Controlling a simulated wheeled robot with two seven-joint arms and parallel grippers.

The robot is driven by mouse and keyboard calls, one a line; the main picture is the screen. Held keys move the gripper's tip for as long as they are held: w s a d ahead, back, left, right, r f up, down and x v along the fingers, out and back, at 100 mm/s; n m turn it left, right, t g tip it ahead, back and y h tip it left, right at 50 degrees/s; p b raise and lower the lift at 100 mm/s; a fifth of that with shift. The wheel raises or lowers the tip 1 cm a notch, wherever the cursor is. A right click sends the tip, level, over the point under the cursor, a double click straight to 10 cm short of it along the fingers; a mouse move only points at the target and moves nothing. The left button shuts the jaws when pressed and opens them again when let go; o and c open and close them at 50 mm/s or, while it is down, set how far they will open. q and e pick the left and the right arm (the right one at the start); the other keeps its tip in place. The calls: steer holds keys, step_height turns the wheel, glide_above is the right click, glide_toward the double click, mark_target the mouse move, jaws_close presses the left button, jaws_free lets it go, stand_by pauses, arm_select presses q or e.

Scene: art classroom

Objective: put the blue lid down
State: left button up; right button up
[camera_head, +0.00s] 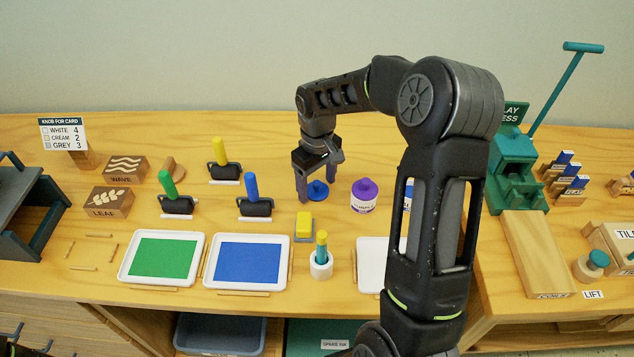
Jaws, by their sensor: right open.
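The blue lid (318,191) is a small round disc with a knob. It lies on the wooden table (80,240), just left of the purple-lidded jar. My right gripper (319,195) is above and around the lid, fingers pointing down and spread to either side of it. The gripper is open; whether a finger touches the lid I cannot tell. My left gripper is not in view.
A purple-lidded jar (364,196) stands right of the gripper. A jar with a blue label (407,198) is partly hidden behind my arm. Green (163,259) and blue (247,262) trays lie left.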

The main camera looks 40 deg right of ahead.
mark_target(317, 183)
step_height(317, 183, up, 12)
steer(key=shift+r, duration=0.15)
stand_by(0.4)
stand_by(0.7)
